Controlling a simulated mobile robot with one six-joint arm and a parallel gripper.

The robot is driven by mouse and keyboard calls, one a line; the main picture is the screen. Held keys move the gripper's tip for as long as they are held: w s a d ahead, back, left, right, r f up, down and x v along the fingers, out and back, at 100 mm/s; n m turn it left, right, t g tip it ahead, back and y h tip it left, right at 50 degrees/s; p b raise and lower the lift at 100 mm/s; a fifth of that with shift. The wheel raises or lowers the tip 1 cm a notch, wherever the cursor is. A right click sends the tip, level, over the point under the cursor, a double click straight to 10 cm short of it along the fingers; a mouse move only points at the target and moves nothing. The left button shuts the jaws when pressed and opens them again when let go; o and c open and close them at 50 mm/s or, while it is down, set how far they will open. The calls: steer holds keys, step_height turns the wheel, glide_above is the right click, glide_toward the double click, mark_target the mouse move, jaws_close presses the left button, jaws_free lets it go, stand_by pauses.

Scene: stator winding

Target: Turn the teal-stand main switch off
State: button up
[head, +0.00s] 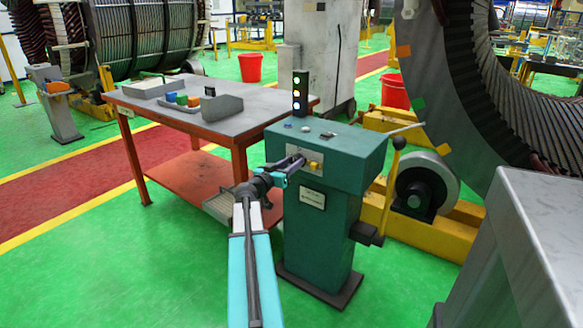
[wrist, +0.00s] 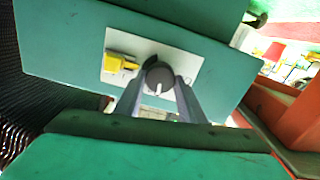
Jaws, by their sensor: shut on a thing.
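The teal stand (head: 325,215) stands upright right of the centre in the head view, and its green front fills much of the wrist view (wrist: 70,50). A pale plate on its front carries a dark round main switch knob (wrist: 159,76) with a white pointer line. A yellow part (wrist: 120,63) sits beside the knob on the same plate and also shows in the head view (head: 314,165). My gripper (wrist: 160,88) is at the plate with its two fingers on either side of the knob, shut on it. In the head view my gripper (head: 295,163) hides the knob.
A light tower (head: 300,93) stands on the stand's top. A red-legged table (head: 185,115) with bins stands behind left. A grey cabinet (head: 530,260) is at front right. Green floor is clear at left.

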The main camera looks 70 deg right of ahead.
steer(key=n+b, duration=0.3)
steer(key=n, duration=0.1)
steer(key=shift+w+f, duration=0.1)
steer(key=n, duration=0.4)
steer(key=shift+b, duration=0.4)
steer(key=n, duration=0.4)
steer(key=shift+w+d+n+p, duration=0.1)
steer(key=shift+n+p, duration=0.2)
steer(key=shift+n, duration=0.1)
steer(key=shift+n+p, duration=0.5)
steer(key=shift+n, duration=1.3)
steer(key=o, duration=1.1)
steer(key=shift+c, duration=0.2)
